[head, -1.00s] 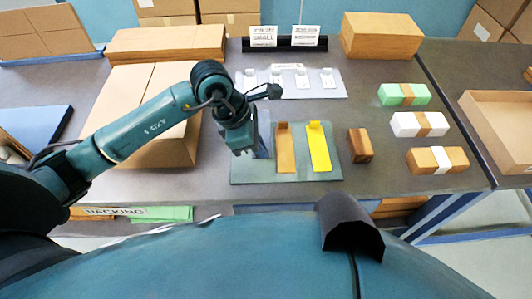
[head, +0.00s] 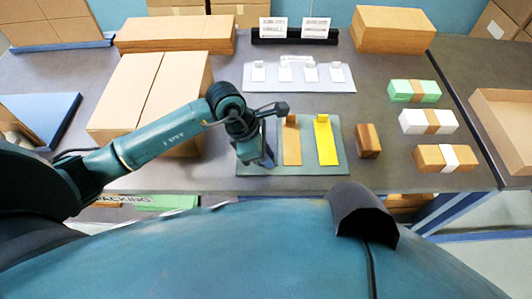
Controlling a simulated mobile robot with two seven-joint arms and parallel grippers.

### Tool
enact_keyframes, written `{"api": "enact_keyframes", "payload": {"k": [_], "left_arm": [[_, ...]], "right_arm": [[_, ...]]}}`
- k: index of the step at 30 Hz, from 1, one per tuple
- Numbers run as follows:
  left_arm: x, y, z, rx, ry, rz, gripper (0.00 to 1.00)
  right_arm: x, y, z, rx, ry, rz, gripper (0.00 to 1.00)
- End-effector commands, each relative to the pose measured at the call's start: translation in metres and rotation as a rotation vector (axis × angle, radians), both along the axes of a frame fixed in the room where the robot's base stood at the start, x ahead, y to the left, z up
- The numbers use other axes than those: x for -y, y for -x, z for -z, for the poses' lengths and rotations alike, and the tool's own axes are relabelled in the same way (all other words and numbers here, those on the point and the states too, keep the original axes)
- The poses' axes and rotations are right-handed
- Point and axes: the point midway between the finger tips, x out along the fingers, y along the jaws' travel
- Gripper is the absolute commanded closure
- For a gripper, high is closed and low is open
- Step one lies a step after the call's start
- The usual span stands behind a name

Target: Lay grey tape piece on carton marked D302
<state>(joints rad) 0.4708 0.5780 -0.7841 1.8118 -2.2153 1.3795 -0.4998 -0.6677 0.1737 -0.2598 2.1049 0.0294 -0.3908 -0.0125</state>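A grey-green mat (head: 341,166) lies near the front of the table. On it are a tan tape piece (head: 291,147) and a yellow tape piece (head: 326,145). A bluish-grey strip (head: 269,152), which looks like the grey tape piece, is mostly hidden behind my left gripper (head: 250,160). That gripper points down over the mat's left part; its fingertips are too unclear to show a grip. Green (head: 400,91), white (head: 412,121) and brown (head: 432,156) banded cartons stand on the right. No D302 mark is readable. My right gripper is out of view.
A large brown carton (head: 135,90) stands behind my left arm. A small brown block (head: 367,139) sits right of the mat. A pale tray (head: 340,80) with several white tags and a black holder (head: 294,38) with two printed cards are farther back. Bare table separates block and cartons.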

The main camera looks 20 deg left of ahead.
Motion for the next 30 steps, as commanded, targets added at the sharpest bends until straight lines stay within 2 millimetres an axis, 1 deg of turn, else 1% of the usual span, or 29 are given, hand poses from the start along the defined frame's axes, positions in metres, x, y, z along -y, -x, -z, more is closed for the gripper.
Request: {"api": "enact_keyframes", "payload": {"k": [1, 4, 5, 11, 14, 16, 20, 27, 30], "left_arm": [[0.000, 0.000, 0.000, 0.000, 0.000, 0.000, 0.82], [0.000, 0.000, 0.000, 0.000, 0.000, 0.000, 0.74], [0.000, 0.000, 0.000, 0.000, 0.000, 0.000, 0.72], [0.000, 0.000, -0.001, 0.000, 0.000, 0.000, 0.72], [0.000, 0.000, -0.005, 0.000, 0.000, 0.000, 0.72], [-0.003, 0.000, -0.010, 0.002, -0.002, 0.000, 0.72], [-0.013, 0.002, -0.031, 0.006, -0.004, 0.000, 0.72], [-0.032, 0.007, -0.080, 0.006, -0.002, 0.000, 0.72], [-0.038, 0.010, -0.095, 0.004, -0.002, -0.001, 0.72]], "right_arm": [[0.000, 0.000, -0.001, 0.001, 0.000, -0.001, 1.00], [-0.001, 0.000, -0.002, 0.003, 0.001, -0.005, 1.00], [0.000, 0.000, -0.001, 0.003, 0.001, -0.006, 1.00], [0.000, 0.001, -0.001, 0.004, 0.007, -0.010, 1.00], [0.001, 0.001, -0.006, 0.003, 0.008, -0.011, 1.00], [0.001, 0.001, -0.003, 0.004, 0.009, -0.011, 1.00], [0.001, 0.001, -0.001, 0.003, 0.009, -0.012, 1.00], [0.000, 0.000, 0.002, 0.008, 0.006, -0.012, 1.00], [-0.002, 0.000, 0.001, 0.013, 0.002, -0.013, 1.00]]}}
